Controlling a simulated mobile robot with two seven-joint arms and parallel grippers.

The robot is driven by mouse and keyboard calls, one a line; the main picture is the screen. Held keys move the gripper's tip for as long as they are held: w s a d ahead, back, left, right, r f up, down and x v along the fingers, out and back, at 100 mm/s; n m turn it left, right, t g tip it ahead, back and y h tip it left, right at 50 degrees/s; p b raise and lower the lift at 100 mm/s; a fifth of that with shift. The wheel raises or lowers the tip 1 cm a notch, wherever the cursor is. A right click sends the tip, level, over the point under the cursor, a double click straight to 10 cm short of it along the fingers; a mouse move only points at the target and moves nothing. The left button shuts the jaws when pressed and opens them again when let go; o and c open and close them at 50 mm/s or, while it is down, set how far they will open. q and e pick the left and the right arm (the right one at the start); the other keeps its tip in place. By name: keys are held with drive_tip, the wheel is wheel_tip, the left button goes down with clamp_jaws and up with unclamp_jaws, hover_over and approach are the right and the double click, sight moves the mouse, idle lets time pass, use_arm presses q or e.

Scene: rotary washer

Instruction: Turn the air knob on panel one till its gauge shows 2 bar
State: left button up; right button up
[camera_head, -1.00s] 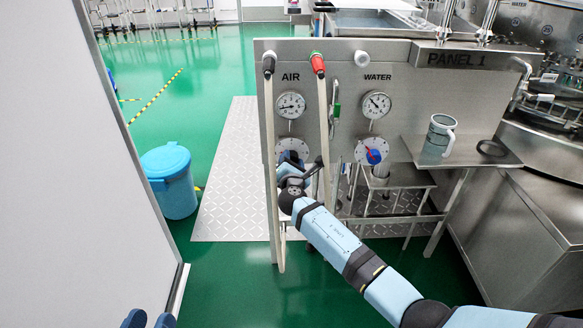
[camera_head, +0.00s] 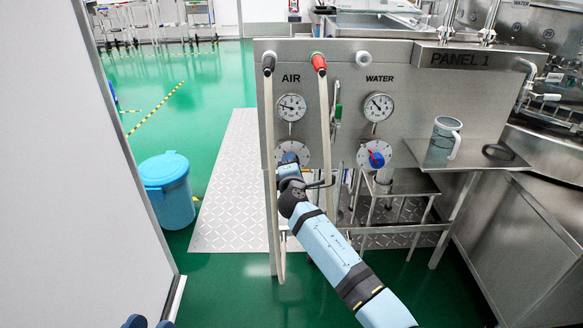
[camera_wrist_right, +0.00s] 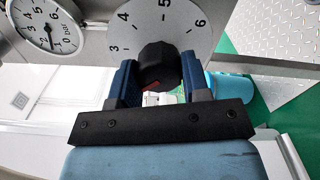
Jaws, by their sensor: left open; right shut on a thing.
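The air knob is black with a red mark and sits on a white numbered dial (camera_wrist_right: 165,20) in the right wrist view. My right gripper (camera_wrist_right: 157,66) is shut on the air knob (camera_wrist_right: 158,62), one blue finger on each side. In the head view my right gripper (camera_head: 289,160) covers most of the knob. The air gauge (camera_head: 291,107) is above it, its needle pointing left; the numbers are too small to read. Part of that gauge (camera_wrist_right: 45,24) also shows in the right wrist view. My left gripper (camera_head: 149,322) is open and empty at the bottom edge.
The water gauge (camera_head: 378,107) and red-and-blue water knob (camera_head: 376,155) are to the right on panel one (camera_head: 440,95). Hoses hang from the air (camera_head: 269,64) and red (camera_head: 318,63) fittings. A mug (camera_head: 442,138) stands on the side shelf. A blue bin (camera_head: 168,190) stands left.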

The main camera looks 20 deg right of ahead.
drive_tip(key=shift+f, duration=0.1)
idle(0.3)
drive_tip(key=o, duration=0.9)
drive_tip(key=shift+o, duration=0.2)
